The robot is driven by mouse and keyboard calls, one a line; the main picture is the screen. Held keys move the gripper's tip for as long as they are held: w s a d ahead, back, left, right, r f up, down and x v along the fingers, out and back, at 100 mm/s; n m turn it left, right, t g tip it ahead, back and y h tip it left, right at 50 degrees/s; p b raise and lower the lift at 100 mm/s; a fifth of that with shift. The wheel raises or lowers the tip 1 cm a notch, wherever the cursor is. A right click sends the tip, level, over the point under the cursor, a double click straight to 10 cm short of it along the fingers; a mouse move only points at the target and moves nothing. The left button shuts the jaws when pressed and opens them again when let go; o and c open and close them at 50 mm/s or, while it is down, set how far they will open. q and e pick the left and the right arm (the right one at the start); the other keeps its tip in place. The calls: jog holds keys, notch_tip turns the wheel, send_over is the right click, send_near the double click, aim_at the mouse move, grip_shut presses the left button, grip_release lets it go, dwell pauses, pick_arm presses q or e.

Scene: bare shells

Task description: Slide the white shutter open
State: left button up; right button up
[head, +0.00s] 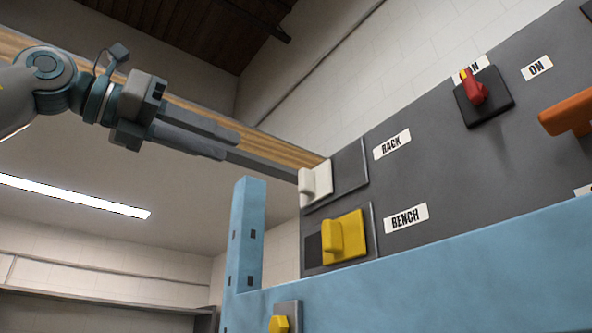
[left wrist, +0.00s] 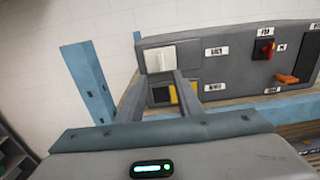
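The white shutter (head: 320,178) with its raised grip sits at the left end of a grey track plate (head: 350,168), beside the RACK label on the dark panel. It also shows in the left wrist view (left wrist: 158,58). My left gripper (head: 288,174) reaches in from the left, and its tips appear right at the shutter's left edge. In the left wrist view the two fingers (left wrist: 161,77) stand apart, with the shutter's grip seen between or just beyond their tips. I cannot tell whether they touch it. My right gripper is not in view.
Below is a yellow shutter (head: 343,237) by the BENCH label, with a dark opening on its left. A red switch (head: 473,88) and an orange handle (head: 570,113) stick out farther right. A blue post (head: 245,225) and beam (head: 430,265) stand below my arm.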

aim_at(300, 174)
pick_arm(q)
jog(key=p+x, duration=0.6)
jog(key=x, duration=0.8)
jog(key=shift+w+d, duration=0.25)
jog(key=shift+d, duration=0.1)
jog(key=shift+w+d, duration=0.4)
jog(key=shift+d, duration=0.15)
grip_shut()
